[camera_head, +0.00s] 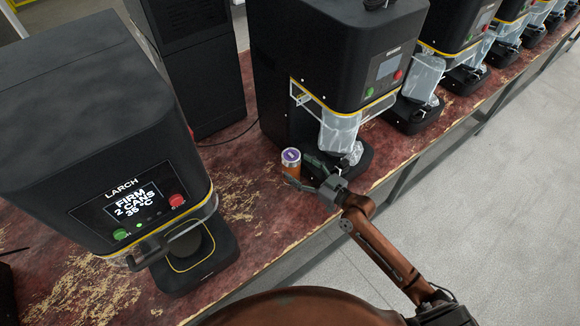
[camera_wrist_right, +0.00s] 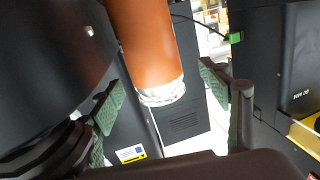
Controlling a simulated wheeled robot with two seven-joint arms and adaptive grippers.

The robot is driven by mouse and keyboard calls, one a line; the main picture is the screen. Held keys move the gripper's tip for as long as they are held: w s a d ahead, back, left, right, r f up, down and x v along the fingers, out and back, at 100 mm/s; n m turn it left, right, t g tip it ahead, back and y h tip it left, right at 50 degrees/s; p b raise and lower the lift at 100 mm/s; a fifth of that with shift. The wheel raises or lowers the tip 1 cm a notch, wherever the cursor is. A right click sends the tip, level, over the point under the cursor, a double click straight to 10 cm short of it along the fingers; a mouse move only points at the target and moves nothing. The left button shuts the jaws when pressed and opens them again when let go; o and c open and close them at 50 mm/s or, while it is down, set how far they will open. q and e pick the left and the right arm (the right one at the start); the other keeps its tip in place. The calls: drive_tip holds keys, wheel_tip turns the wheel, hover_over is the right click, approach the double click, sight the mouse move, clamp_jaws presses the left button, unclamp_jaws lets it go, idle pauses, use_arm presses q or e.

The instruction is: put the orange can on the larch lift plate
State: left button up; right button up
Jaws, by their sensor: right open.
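The orange can (camera_head: 291,166), with a purple and white top, stands upright on the red bench beside the seamer in the middle of the head view. My right gripper (camera_head: 304,172) is open at the can. In the right wrist view the orange can (camera_wrist_right: 150,48) shows between the two spread green-padded fingers (camera_wrist_right: 162,92); I cannot tell whether either finger touches it. The larch seamer (camera_head: 110,150) is at the left, with its name on the screen. Its dark lift plate (camera_head: 192,250), edged in yellow, sits low at its front, partly hidden by the guard, and no can shows on it. My left gripper is out of view.
The middle seamer (camera_head: 330,50), with a clear guard, stands just behind and right of the can. More seamers recede to the upper right. A dark cabinet (camera_head: 195,70) stands behind. Bare, worn bench (camera_head: 240,205) lies between the can and the larch seamer.

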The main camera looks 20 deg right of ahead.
drive_tip(key=shift+w+a+f, duration=0.2)
drive_tip(key=shift+w+f, duration=0.05)
drive_tip(key=shift+w, duration=0.4)
drive_tip(key=shift+w+a+f, duration=0.15)
drive_tip(key=shift+w+f, duration=0.1)
drive_tip(key=shift+w, duration=0.35)
drive_tip(key=shift+x, duration=0.95)
drive_tip(key=shift+r, duration=0.1)
drive_tip(key=c, duration=1.7)
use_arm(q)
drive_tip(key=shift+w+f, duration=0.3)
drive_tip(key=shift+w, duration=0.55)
use_arm(e)
drive_tip(key=shift+r, duration=0.15)
clamp_jaws()
